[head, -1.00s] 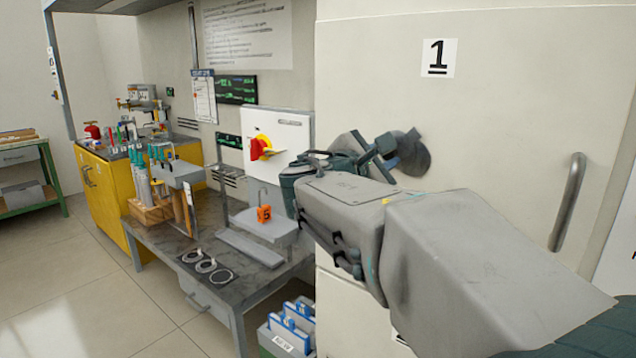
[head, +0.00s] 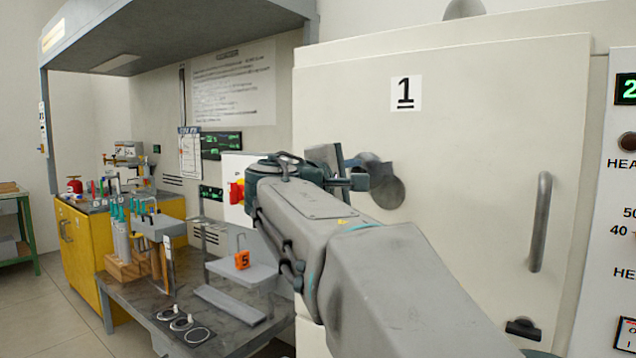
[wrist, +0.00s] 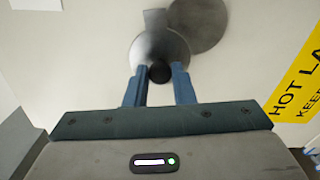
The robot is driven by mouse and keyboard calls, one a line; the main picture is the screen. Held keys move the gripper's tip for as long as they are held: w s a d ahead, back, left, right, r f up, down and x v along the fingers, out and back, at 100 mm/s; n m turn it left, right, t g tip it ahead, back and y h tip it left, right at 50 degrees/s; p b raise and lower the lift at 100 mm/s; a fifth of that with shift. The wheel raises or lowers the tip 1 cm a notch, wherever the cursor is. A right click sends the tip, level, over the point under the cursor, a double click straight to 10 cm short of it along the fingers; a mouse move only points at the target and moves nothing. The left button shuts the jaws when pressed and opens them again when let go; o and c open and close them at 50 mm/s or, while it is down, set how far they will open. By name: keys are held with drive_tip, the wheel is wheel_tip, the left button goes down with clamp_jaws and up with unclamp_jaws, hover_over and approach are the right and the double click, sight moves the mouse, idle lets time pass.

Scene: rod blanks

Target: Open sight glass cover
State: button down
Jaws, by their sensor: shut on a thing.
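The sight glass cover (wrist: 176,52) is a round grey metal disc with a dark knob (wrist: 160,73) on the white door marked 1. In the wrist view my gripper (wrist: 160,86) has its blue fingers on either side of the knob, shut on it. A second round grey disc (wrist: 205,22), likely the sight glass, lies partly behind the cover and is offset from it. In the head view my gripper (head: 358,172) is at the door. The cover there (head: 368,161) sits up and left of the darker disc (head: 390,192), and the fingers and wrist partly hide it.
The white door (head: 470,140) has a vertical handle (head: 540,222) at its right and a control panel (head: 622,200) beyond. At left stands a workbench (head: 235,310) with tools. A yellow warning label (wrist: 300,80) is on the door in the wrist view.

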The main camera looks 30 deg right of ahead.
drive_tip(key=shift+s, duration=0.1)
idle(0.3)
drive_tip(key=c, duration=1.2)
unclamp_jaws()
drive_tip(key=shift+d, duration=0.1)
drive_tip(key=shift+c, duration=0.2)
drive_tip(key=p+v, duration=0.1)
drive_tip(key=v, duration=1.3)
drive_tip(key=shift+p, duration=0.3)
